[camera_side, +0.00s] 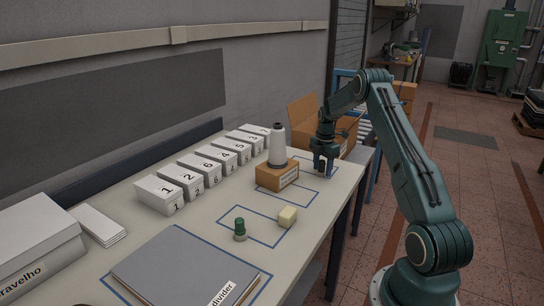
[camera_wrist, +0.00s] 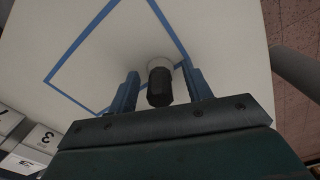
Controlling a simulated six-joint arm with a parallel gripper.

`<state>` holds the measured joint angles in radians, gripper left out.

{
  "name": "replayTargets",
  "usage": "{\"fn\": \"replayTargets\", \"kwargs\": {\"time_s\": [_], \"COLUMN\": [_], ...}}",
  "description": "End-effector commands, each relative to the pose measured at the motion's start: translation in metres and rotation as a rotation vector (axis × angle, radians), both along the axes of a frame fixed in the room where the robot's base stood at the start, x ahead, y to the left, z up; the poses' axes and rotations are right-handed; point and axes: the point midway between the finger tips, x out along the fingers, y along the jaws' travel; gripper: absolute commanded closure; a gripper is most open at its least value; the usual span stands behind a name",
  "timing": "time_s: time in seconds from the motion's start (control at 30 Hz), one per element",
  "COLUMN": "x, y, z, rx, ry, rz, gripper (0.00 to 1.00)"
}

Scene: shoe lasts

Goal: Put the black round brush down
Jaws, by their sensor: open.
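The black round brush (camera_wrist: 159,88) stands between the fingers of my gripper (camera_wrist: 160,73) in the wrist view, with a pale end beyond its dark body. Gaps show on both sides of it, so the fingers are open and apart from it. In the side view my gripper (camera_side: 323,172) is low over the far right end of the table (camera_side: 195,235), pointing down. The brush is mostly hidden there by the fingers. It appears to stand on the tabletop by a blue taped outline (camera_wrist: 100,20); I cannot tell exactly how it sits against the line.
A brown box (camera_side: 277,178) bearing a white cone (camera_side: 277,150) stands left of my gripper. Several white numbered boxes (camera_side: 160,195) line the wall side. A green-topped piece (camera_side: 240,229), a cream block (camera_side: 287,217) and a grey folder (camera_side: 185,268) lie nearer. A cardboard box (camera_side: 305,115) is behind.

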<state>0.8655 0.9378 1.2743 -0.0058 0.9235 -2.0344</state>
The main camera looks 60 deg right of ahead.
Motion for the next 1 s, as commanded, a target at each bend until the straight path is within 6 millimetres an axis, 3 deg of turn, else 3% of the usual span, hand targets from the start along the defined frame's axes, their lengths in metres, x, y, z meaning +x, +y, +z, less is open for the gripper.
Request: {"fn": "replayTargets", "kwargs": {"time_s": [0.27, 0.7, 1.0], "x": [0.001, 0.0, -0.001], "y": [-0.001, 0.0, 0.0], "z": [0.03, 0.098, 0.118], "rx": [-0.004, -0.003, 0.0], "ry": [-0.004, -0.002, -0.001], "rz": [0.0, 0.0, 0.0], "gripper": [0.5, 0.5, 0.5]}}
